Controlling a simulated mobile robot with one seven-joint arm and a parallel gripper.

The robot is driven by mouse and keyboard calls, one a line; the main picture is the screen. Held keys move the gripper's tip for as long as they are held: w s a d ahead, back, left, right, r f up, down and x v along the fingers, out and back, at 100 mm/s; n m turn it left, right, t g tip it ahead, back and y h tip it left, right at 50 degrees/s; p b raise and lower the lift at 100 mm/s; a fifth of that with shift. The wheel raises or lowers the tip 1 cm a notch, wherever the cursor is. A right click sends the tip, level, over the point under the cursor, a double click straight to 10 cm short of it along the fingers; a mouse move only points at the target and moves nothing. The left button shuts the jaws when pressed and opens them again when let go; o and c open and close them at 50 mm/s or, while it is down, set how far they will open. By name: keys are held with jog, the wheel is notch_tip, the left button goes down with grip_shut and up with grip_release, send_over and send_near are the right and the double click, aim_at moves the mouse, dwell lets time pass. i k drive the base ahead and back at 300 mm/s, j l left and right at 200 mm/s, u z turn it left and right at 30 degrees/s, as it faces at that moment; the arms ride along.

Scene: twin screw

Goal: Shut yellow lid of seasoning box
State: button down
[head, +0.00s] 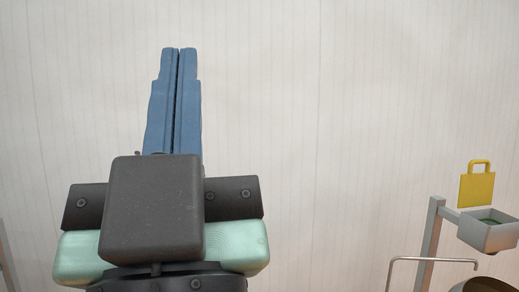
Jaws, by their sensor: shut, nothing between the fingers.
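The seasoning box (489,235) is a small grey box on a grey stand at the lower right of the head view, partly cut off by the picture's edge. Its yellow lid (477,190) has a handle loop on top and stands upright, so the box is open with dark green contents showing. My gripper (180,52) is at the left, its blue fingers together, pointing up, with nothing between them. It is well apart from the lid, to its left in the picture.
A grey post (430,240) stands left of the box. A thin metal rail (433,259) and a dark round vessel (484,286) show below it at the bottom edge. A pale panelled wall (330,110) fills the background. The space between my gripper and the post looks clear.

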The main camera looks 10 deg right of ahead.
aim_at(475, 189)
jog(key=i+j, duration=0.2)
jog(key=i, duration=0.25)
jog(key=i+j+z, duration=0.1)
jog(key=i, duration=0.35)
jog(key=i+j, duration=0.35)
jog(key=i+l+z, duration=0.15)
jog(key=z, duration=0.3)
jog(key=i+z, duration=0.6)
jog(key=z, duration=0.25)
jog(key=i+j+z, duration=0.15)
jog(key=z, duration=0.25)
jog(key=i+z, duration=0.3)
jog(key=i+j+z, duration=0.15)
jog(key=i+z, duration=0.15)
